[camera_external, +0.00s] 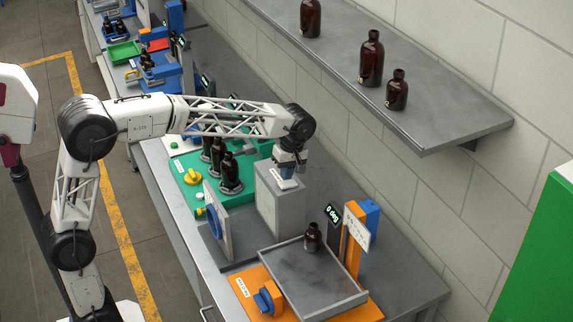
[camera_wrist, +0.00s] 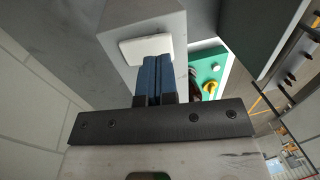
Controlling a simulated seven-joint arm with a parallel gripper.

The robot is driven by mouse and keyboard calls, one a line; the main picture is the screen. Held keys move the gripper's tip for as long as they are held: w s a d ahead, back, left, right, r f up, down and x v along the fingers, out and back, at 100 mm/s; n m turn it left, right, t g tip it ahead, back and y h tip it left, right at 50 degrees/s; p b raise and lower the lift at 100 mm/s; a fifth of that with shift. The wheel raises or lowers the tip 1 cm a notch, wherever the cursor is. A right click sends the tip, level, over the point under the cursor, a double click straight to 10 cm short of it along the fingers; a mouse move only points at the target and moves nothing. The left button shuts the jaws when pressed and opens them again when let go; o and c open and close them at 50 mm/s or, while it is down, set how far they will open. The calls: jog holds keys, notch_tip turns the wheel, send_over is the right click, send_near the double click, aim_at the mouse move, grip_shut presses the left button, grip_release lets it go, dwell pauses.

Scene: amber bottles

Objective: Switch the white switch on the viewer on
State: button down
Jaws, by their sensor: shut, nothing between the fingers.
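The viewer is a light grey box (camera_external: 278,212) on the bench, with a panel bearing a blue ring (camera_external: 214,220) at its left. The white switch (camera_wrist: 146,49) is a pale rocker on the box's top face; it shows partly under my gripper in the external view (camera_external: 288,184). My gripper (camera_wrist: 156,62) is shut and empty. Its blue fingertips are right at the switch and overlap its lower edge in the wrist view. I cannot tell whether they touch it, or which way the switch is set.
A green board (camera_external: 190,178) with brown bottles (camera_external: 230,172) and a yellow knob (camera_external: 193,177) stands left of the viewer. In front are a grey tray (camera_external: 300,285) with a small bottle (camera_external: 312,238) and an orange post (camera_external: 352,248). A shelf (camera_external: 440,130) with bottles is above right.

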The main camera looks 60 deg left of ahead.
aim_at(296, 183)
jog(key=shift+s+f, duration=0.2)
jog(key=shift+f, duration=0.9)
jog(key=shift+f, duration=0.1)
jog(key=shift+s+f+t, duration=0.1)
jog(key=shift+f+t, duration=0.1)
jog(key=shift+t, duration=0.2)
jog(key=shift+w+r, duration=0.2)
jog(key=shift+w, duration=0.55)
jog(key=shift+r, duration=0.15)
notch_tip(296, 183, up, 14)
jog(key=w, duration=0.2)
jog(key=shift+w+f, duration=0.2)
jog(key=shift+w, duration=0.05)
dwell(0.4)
